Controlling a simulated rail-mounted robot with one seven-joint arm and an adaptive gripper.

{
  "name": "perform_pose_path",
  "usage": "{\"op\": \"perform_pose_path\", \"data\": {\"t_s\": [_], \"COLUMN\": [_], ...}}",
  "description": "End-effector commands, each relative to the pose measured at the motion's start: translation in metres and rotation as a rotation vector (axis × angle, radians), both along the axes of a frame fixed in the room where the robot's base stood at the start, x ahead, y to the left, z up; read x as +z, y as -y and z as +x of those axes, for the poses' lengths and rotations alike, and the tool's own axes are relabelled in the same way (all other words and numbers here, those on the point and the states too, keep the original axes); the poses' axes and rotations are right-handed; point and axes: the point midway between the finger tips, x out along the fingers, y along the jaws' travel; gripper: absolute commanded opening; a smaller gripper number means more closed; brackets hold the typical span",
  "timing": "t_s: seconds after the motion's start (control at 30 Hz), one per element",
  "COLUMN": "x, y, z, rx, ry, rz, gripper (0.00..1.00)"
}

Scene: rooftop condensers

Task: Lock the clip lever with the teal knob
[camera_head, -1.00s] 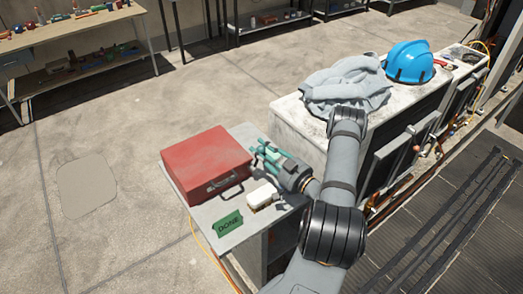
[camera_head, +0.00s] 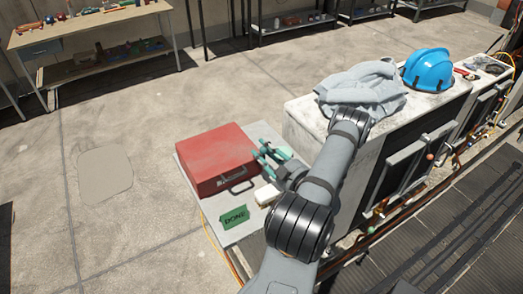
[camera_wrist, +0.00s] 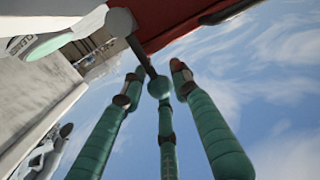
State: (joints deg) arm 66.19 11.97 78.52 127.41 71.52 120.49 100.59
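The red case (camera_head: 218,158) lies on the small grey table, and its side and handle show at the top of the wrist view (camera_wrist: 175,18). In the wrist view a dark lever ends in a round teal knob (camera_wrist: 158,88); a grey round part sits at its other end. My gripper (camera_head: 262,152) is at the case's right side and has teal fingers. In the wrist view its fingers are spread, with the knob between their tips; I cannot tell whether any finger touches it. In the head view the gripper hides the lever and knob.
A green "DONE" card (camera_head: 233,217) and a whitish block (camera_head: 266,195) lie on the table (camera_head: 244,232). A large pale unit stands to the right, with a grey cloth (camera_head: 362,90) and blue helmet (camera_head: 428,70) on top.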

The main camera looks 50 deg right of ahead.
Motion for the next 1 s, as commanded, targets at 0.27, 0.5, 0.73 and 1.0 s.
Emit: {"op": "perform_pose_path", "data": {"t_s": [0.27,0.5,0.73,1.0], "x": [0.0,0.001,0.002,0.005], "y": [-0.001,0.0,-0.002,-0.014], "z": [0.001,0.0,-0.019,-0.076], "rx": [0.004,0.003,-0.004,-0.006], "ry": [0.001,0.002,0.002,0.003], "rz": [0.0,-0.001,0.003,0.002], "gripper": [0.42,0.43,0.43,0.43]}}
